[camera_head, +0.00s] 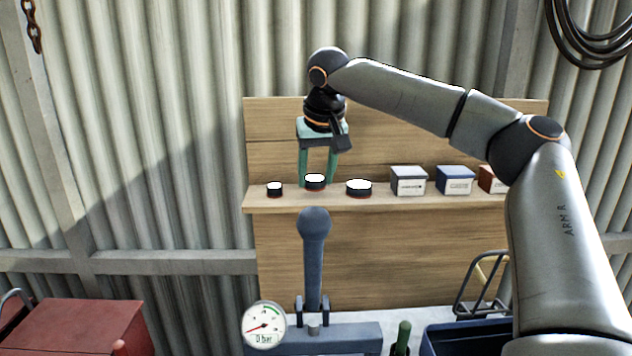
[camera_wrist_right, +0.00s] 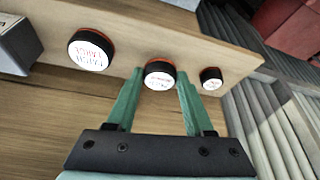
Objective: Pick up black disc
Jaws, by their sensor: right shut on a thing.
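Three black discs with white tops and reddish-orange edging are at the wooden shelf (camera_head: 400,201). My right gripper (camera_head: 317,180) points down and is shut on the middle black disc (camera_head: 315,183). In the wrist view this disc (camera_wrist_right: 160,74) sits between the green fingertips. I cannot tell whether it touches the shelf. The smaller disc (camera_head: 274,189) stands to its left and the larger disc (camera_head: 358,188) to its right, both apart from the fingers. The larger disc (camera_wrist_right: 90,49) has red lettering in the wrist view. My left gripper is not in view.
A grey box (camera_head: 408,181), a blue box (camera_head: 454,180) and a partly hidden red-brown box (camera_head: 488,179) stand farther right on the shelf. The wooden backboard rises behind. A lever (camera_head: 314,250) and a gauge (camera_head: 264,325) stand in front, below the shelf.

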